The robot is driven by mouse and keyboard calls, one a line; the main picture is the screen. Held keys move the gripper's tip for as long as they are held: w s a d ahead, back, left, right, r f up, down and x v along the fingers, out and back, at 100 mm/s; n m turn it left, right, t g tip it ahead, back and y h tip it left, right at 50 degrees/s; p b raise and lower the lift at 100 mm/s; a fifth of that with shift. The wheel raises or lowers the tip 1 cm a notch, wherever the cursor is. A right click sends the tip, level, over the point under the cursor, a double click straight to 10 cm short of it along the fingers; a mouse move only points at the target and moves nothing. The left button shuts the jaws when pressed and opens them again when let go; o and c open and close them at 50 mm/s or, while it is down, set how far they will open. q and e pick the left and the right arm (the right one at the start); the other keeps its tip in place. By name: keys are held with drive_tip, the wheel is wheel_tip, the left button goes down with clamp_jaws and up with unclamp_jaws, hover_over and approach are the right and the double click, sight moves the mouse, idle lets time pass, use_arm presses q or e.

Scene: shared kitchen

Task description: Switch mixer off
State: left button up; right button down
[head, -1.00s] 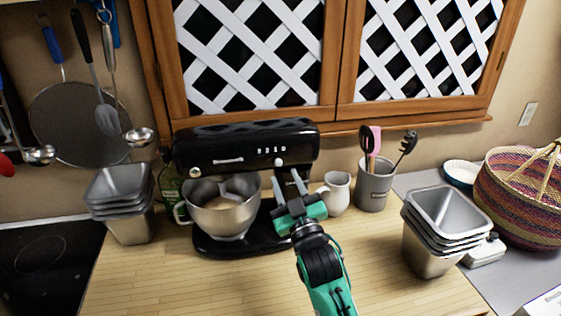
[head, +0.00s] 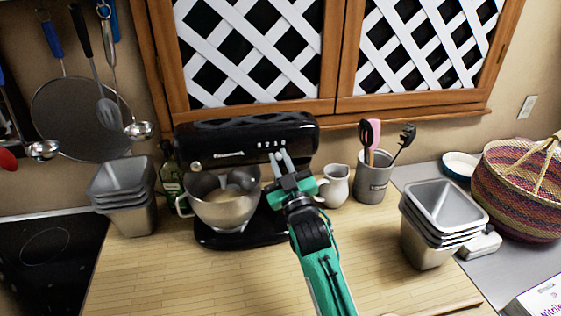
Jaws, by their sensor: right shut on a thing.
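The black stand mixer (head: 223,141) stands on the wooden counter with its head lowered over a steel bowl (head: 224,206). The bowl holds something pale. A round light knob is on the left of the mixer's head, and another on the right of the front is hidden behind my fingertips. My right gripper (head: 280,157), on a green and black arm, has its fingers close together at that right knob and is shut on it. My left gripper is not in view.
A white jug (head: 335,186) and a grey utensil crock (head: 373,182) stand just right of my gripper. Stacked metal tins stand left (head: 125,198) and right (head: 428,240). A woven basket (head: 520,195) is far right. The front counter is clear.

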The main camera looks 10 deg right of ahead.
drive_tip(key=shift+d, duration=1.2)
drive_tip(key=shift+a, duration=0.1)
drive_tip(key=c, duration=1.6)
unclamp_jaws()
drive_tip(key=shift+o, duration=0.8)
drive_tip(key=shift+d, duration=0.25)
drive_tip(key=shift+a, duration=0.1)
